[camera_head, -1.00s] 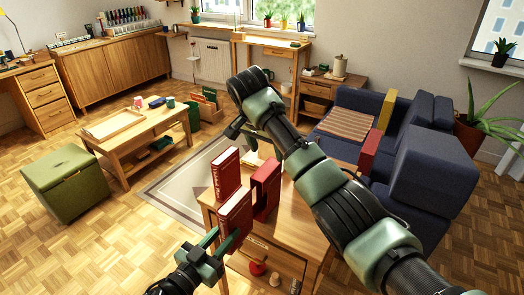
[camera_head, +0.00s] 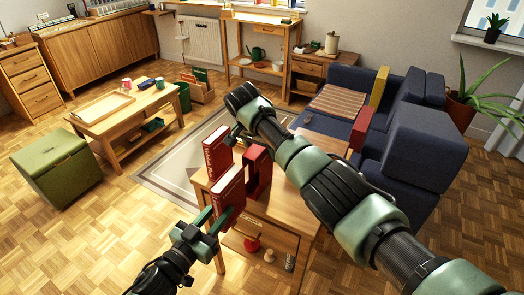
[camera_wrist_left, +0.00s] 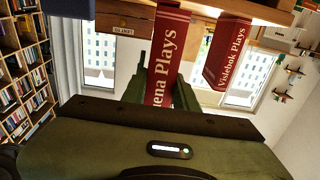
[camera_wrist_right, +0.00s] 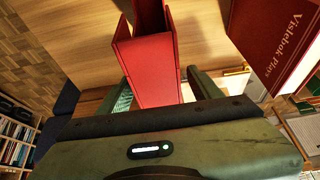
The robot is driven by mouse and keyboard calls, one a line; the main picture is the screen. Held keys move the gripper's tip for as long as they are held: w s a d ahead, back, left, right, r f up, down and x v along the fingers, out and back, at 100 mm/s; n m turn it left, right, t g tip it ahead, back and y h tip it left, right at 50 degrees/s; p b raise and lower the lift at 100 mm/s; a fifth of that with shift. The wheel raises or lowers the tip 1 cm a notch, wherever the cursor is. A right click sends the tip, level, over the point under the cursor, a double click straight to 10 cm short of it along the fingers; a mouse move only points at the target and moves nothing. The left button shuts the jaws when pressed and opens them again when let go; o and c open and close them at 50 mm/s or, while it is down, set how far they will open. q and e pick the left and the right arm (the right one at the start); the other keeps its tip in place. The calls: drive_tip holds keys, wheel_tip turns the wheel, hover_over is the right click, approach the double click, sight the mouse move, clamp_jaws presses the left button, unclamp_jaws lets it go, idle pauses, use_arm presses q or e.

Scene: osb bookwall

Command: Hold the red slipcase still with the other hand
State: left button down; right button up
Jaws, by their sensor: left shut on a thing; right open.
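The red slipcase (camera_head: 250,182) stands on the small wooden table (camera_head: 285,208), its open side showing dark. In the right wrist view the slipcase (camera_wrist_right: 150,72) lies between the fingers of my right gripper (camera_wrist_right: 160,88), which is open around it; contact cannot be told. In the head view the right gripper (camera_head: 236,133) is just behind the slipcase. My left gripper (camera_head: 210,222) is shut on a red book (camera_head: 229,190) at the table's near left edge; its spine (camera_wrist_left: 165,50) reads "...ena Plays". The red "Vislebok Plays" book (camera_head: 217,152) stands upright behind it and also shows in the right wrist view (camera_wrist_right: 280,40).
The blue sofa (camera_head: 350,95) with a striped blanket is behind and right of the table. A low table (camera_head: 110,130) with a tray and a green ottoman (camera_head: 55,165) are at left. The table top right of the slipcase looks clear.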

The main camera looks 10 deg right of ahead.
drive_tip(key=shift+f, duration=0.15)
drive_tip(key=shift+c, duration=0.4)
clamp_jaws()
idle(0.5)
